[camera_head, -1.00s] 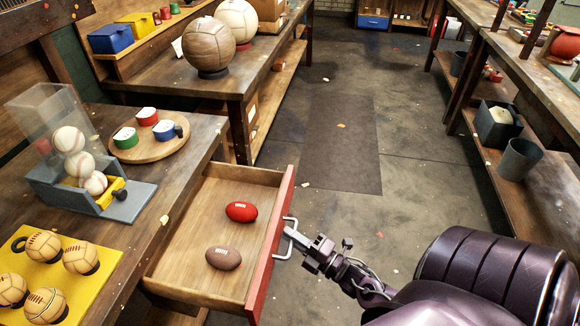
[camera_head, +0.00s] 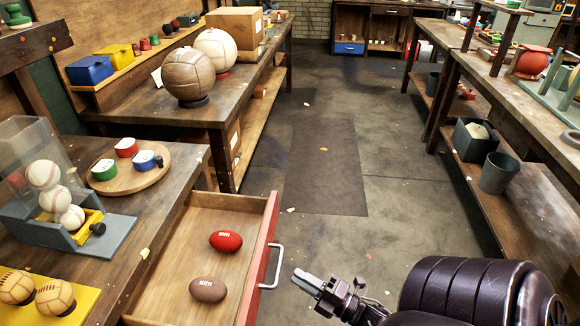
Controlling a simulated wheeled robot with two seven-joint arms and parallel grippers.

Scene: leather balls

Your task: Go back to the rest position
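My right gripper (camera_head: 306,281) is at the lower middle of the head view. It is just right of the silver handle (camera_head: 274,267) of the open drawer (camera_head: 262,245), apart from it, over the floor. Its fingers look close together, with nothing between them. The drawer has a red front and holds a red ball (camera_head: 225,241) and a brown ball (camera_head: 208,289), both shaped like small footballs. My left gripper is not in the picture.
The left table bears a clear dispenser of baseballs (camera_head: 43,174), a round wooden board (camera_head: 149,178) with coloured tape rolls, and a yellow tray (camera_head: 86,294) with leather balls. A workbench (camera_head: 140,105) stands behind. The aisle floor (camera_head: 400,200) is open; shelving lines the right.

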